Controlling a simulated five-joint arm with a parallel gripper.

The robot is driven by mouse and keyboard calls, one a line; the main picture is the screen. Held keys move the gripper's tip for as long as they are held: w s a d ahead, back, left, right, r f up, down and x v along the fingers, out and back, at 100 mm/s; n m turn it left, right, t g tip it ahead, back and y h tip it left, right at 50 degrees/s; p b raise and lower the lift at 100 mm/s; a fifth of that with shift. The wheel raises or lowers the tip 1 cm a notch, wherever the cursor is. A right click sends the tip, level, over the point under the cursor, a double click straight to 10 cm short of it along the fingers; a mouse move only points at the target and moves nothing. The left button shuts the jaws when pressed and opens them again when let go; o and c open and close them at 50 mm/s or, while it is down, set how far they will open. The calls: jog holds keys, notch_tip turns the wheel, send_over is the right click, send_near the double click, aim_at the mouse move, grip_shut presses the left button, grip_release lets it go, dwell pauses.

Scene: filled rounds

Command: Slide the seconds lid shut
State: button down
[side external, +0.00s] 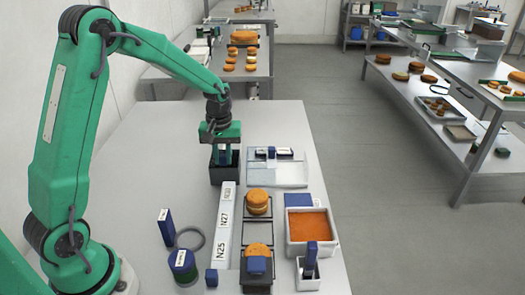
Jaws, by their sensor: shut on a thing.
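My gripper (222,148) points down over a dark upright box (225,172) at the far left part of the work area. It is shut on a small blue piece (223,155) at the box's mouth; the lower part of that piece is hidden. To the right is a low, pale, clear-looking tray (280,178), which may be the seconds box. A flat panel with a small blue knob (271,152) and dark strips lies across its far end. The near part of the tray looks uncovered. My gripper is apart from this knob.
Filled rounds (257,201) sit on a dark rack. A white tub of orange crumbs (307,224) and a small white holder with a blue-handled tool (311,258) stand at right. The table's left middle is clear.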

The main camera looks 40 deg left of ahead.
jog(key=shift+s+d, duration=0.2)
jog(key=c, duration=1.3)
grip_release()
jog(key=shift+w+a+r, duration=0.1)
jog(key=shift+r, duration=0.05)
notch_tip(320, 180, up, 7)
jog(key=shift+r, duration=0.3)
